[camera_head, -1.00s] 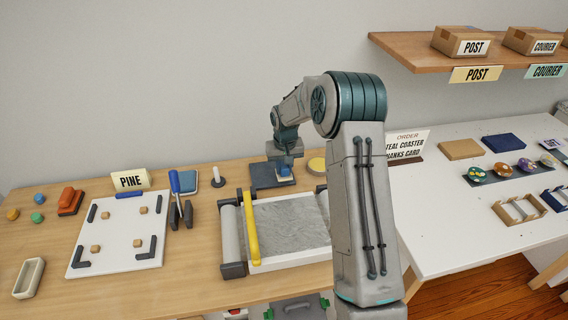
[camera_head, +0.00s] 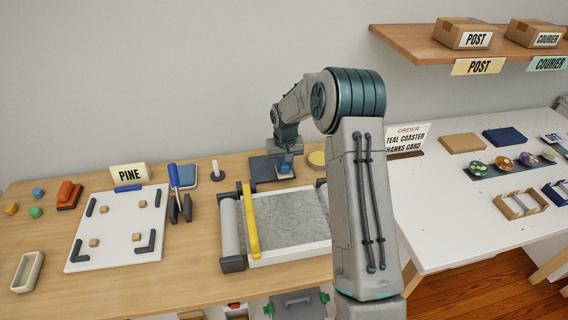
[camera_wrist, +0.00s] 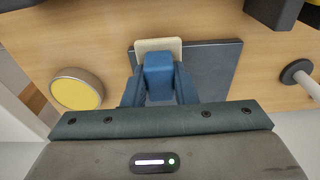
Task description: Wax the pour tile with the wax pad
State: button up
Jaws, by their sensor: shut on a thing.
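My gripper (camera_wrist: 159,85) is shut on the blue grip of the wax pad (camera_wrist: 158,44), whose cream base shows in the wrist view. The pour tile (camera_wrist: 215,72) is a dark flat slab on the wooden bench. It also shows in the head view (camera_head: 262,168), behind the grey-filled tray. The pad is over one side edge of the tile, the right side in the head view, and partly overhangs it in the wrist view. I cannot tell whether the pad touches the tile. My gripper and the pad hide part of the tile.
A round yellow-topped tin (camera_wrist: 77,88) stands beside the tile. A dark-based white post (camera_head: 217,171) is on its other side. The grey-filled tray (camera_head: 290,257) with rollers and a yellow bar is in front. A white board (camera_head: 118,228) with corner brackets lies left.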

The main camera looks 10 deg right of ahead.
jog(key=shift+f+b, duration=0.6)
jog(key=shift+f, duration=0.3)
